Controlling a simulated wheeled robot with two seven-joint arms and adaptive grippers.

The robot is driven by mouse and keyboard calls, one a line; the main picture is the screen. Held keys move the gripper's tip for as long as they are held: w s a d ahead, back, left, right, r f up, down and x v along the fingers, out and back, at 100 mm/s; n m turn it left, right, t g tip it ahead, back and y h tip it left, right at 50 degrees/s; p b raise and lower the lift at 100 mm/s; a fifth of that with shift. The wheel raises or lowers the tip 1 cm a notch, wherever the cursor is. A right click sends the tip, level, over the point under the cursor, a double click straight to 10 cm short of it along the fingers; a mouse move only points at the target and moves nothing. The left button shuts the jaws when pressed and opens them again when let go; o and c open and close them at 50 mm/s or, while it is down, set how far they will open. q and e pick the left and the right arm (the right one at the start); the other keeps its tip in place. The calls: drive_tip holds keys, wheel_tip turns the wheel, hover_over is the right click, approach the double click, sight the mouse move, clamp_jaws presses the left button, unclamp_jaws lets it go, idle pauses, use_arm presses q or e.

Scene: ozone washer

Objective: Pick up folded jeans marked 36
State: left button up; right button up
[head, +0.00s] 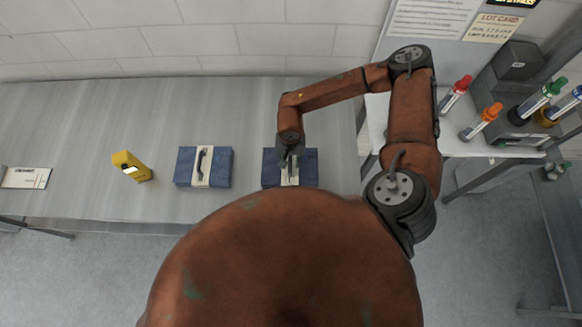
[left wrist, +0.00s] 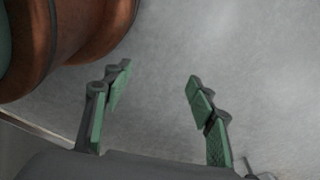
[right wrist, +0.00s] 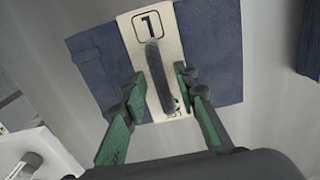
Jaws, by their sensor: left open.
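Two folded blue jeans lie on the grey table, each with a pale band and a dark handle. The left jeans (head: 222,166) lie apart from my gripper. The right jeans (head: 308,167) are under my right gripper (head: 290,158). In the right wrist view, these jeans (right wrist: 215,50) show a boxed "1" on the band; no 36 is readable. The right fingers (right wrist: 158,76) are open, one on each side of the dark handle (right wrist: 157,68), with gaps beside it. My left gripper (left wrist: 160,75) is open and empty over a plain grey surface. It is not in the head view.
A yellow device (head: 131,166) and a white card (head: 26,177) are on the table (head: 80,115) to the left. A white side table (head: 465,140) at right holds colored-cap markers (head: 482,122) and a dark holder. My body hides the lower middle.

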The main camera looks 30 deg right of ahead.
drive_tip(key=shift+w+f, duration=0.1)
drive_tip(key=shift+w, duration=0.2)
drive_tip(key=c, duration=0.3)
drive_tip(key=shift+s, duration=0.25)
clamp_jaws()
use_arm(q)
drive_tip(key=shift+s, duration=1)
use_arm(e)
drive_tip(key=shift+w, duration=0.15)
use_arm(q)
drive_tip(key=shift+w, duration=0.25)
